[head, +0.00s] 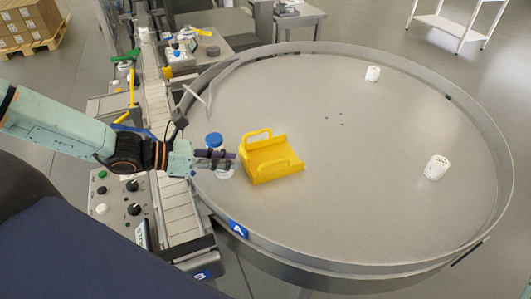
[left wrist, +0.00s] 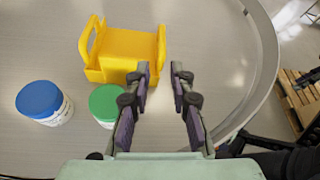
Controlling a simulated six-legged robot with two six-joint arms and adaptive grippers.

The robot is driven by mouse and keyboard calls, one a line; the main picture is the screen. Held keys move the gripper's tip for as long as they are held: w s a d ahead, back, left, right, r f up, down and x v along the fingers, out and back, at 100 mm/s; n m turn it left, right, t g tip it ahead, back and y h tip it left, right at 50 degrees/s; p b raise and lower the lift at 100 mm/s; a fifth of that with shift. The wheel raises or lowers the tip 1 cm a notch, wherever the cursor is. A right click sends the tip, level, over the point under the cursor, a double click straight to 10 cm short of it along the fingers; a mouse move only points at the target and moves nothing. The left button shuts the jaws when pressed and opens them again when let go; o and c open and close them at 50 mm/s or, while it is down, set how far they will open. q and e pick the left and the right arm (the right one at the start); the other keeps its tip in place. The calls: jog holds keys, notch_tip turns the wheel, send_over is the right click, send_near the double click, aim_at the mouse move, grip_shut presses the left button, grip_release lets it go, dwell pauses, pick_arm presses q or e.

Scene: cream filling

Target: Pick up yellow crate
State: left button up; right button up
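The yellow crate (head: 268,158) stands upright and empty on the round steel table, near its left side. It has raised handles on two sides and also shows in the left wrist view (left wrist: 127,52). My left gripper (head: 226,158) is just left of the crate in the head view. In the left wrist view its fingers (left wrist: 160,72) are apart with nothing between them. The fingertips appear close to the crate's handle at one side; I cannot tell whether they touch. My right gripper is not in view.
A jar with a blue lid (left wrist: 42,100) and one with a green lid (left wrist: 105,104) stand near the crate. The round table (head: 345,205) has a raised rim. Two white perforated cups (head: 437,168) (head: 372,73) stand at the right; the middle is clear. A conveyor (head: 178,208) runs along the left.

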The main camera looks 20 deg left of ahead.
aim_at(270, 163)
pick_arm(q)
jog(key=d+b, duration=0.1)
jog(key=b, duration=0.1)
jog(key=w+d+f+b, duration=0.1)
jog(key=b, duration=0.1)
jog(key=shift+d+f, duration=0.15)
jog(key=shift+d, duration=0.25)
jog(key=shift+w+d+f+b, duration=0.1)
jog(key=shift+w+f+b, duration=0.15)
jog(key=shift+b, duration=0.1)
jog(key=b+x, duration=0.1)
jog(key=x, duration=0.2)
jog(key=shift+r, duration=0.2)
jog(key=shift+w+d, duration=0.15)
jog(key=shift+d, duration=0.05)
jog(key=shift+r, duration=0.1)
jog(key=shift+b, duration=0.4)
jog(key=shift+w+d+f, duration=0.1)
jog(key=shift+w+f, duration=0.25)
jog(key=b+x, duration=0.1)
jog(key=x, duration=0.3)
jog(key=shift+r, duration=0.15)
jog(key=shift+w+d, duration=0.1)
jog(key=shift+w, duration=0.1)
jog(key=shift+c, duration=1)
grip_shut()
jog(key=shift+s, duration=0.15)
